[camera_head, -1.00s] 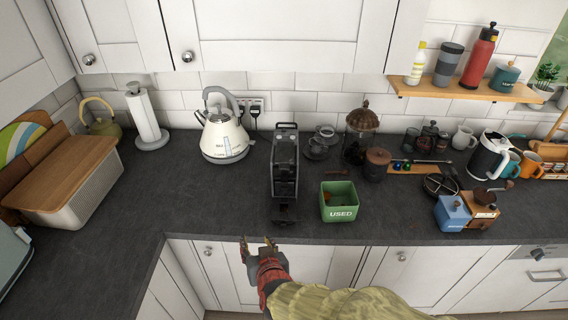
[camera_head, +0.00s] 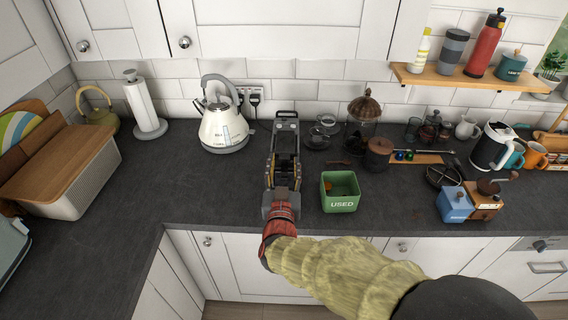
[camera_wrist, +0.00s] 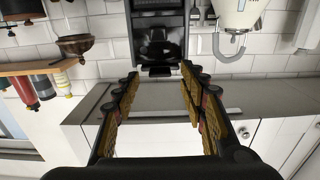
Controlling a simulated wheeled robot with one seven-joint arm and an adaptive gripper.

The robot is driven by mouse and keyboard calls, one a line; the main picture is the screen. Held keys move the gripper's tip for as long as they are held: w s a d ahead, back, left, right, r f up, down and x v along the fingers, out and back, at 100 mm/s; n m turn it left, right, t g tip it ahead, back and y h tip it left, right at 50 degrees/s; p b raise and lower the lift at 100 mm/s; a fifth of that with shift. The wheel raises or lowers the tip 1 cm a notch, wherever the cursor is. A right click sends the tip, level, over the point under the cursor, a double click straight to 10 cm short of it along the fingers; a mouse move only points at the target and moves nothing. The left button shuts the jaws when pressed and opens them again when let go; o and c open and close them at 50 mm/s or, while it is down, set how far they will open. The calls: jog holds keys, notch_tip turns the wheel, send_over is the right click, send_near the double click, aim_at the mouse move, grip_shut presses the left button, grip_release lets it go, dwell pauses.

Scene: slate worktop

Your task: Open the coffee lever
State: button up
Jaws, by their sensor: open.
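The black and grey coffee machine (camera_head: 286,126) stands on the slate worktop, left of the green box. A loop-shaped handle shows on its top; I cannot tell whether this is the coffee lever. My gripper (camera_head: 283,168) is open at the front of the machine, hiding much of it in the head view. In the wrist view, which is upside down, the machine (camera_wrist: 157,22) is at the top centre. Its dark lower front lies just beyond my gripper (camera_wrist: 161,78). The fingers are spread with nothing between them.
A green box marked USED (camera_head: 340,204) stands close on the right. A cream kettle (camera_head: 222,128) stands to the left, with bare worktop in front of it. Glass jars, a grinder (camera_head: 484,207) and mugs crowd the right side.

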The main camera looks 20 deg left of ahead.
jog(key=shift+x, duration=0.8)
jog(key=shift+c, duration=1.4)
jog(key=c, duration=0.7)
grip_shut()
